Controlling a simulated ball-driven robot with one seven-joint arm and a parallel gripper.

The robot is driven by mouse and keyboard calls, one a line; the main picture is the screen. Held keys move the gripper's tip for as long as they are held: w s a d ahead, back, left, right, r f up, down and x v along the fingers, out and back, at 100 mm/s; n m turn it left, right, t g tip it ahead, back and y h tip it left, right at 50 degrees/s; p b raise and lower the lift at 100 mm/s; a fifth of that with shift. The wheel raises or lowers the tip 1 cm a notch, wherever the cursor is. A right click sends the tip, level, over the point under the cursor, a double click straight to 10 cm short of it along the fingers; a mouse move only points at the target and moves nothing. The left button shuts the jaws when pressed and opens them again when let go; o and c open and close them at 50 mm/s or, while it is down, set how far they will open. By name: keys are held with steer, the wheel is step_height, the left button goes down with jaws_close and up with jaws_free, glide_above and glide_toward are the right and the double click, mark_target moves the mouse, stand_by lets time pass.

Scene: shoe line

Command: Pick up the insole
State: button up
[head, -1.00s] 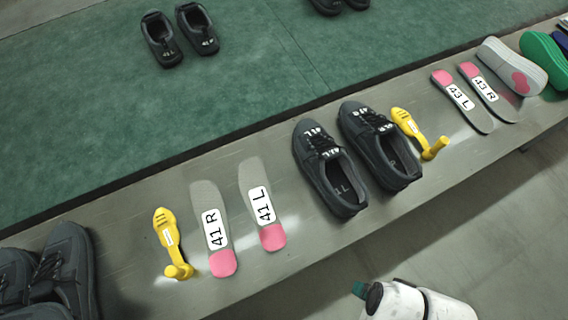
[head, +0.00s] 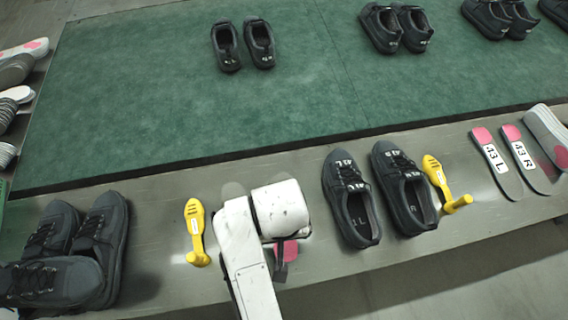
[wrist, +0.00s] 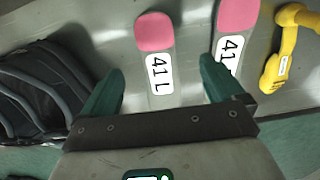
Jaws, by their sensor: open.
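In the wrist view, the insole marked 41 L (wrist: 156,38), grey with a pink end and a white label, lies flat on the bench between the fingers. My gripper (wrist: 160,70) is open above it, one green finger on each side and nothing held. The insole marked 41 R (wrist: 236,18) lies to its right, its label partly covered by the right finger. In the head view my white arm hides most of both insoles. A pink end (head: 290,250) shows beside the arm, and a grey tip (head: 233,190) above it.
A yellow tool (head: 195,230) lies left of my arm, and another (head: 440,182) lies beside the dark shoes (head: 352,200) to the right. More shoes (head: 85,240) stand at the left. Insoles marked 43 (head: 498,165) lie farther right. The green belt runs behind the bench.

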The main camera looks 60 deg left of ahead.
mark_target(286, 244)
step_height(286, 244, down, 3)
steer(key=shift+f, duration=0.1)
steer(key=shift+w+d+f+p, duration=0.1)
steer(key=shift+d+f, duration=0.05)
steer(key=shift+f, duration=0.75)
steer(key=shift+w+d+f+p, duration=0.1)
steer(key=shift+d+f, duration=0.05)
steer(key=shift+f, duration=0.8)
steer(key=shift+w+d+f+p, duration=0.1)
steer(key=shift+d+f, duration=0.05)
steer(key=shift+f, duration=0.75)
steer(key=shift+s, duration=0.1)
steer(key=c, duration=1.1)
steer(key=shift+r, duration=0.1)
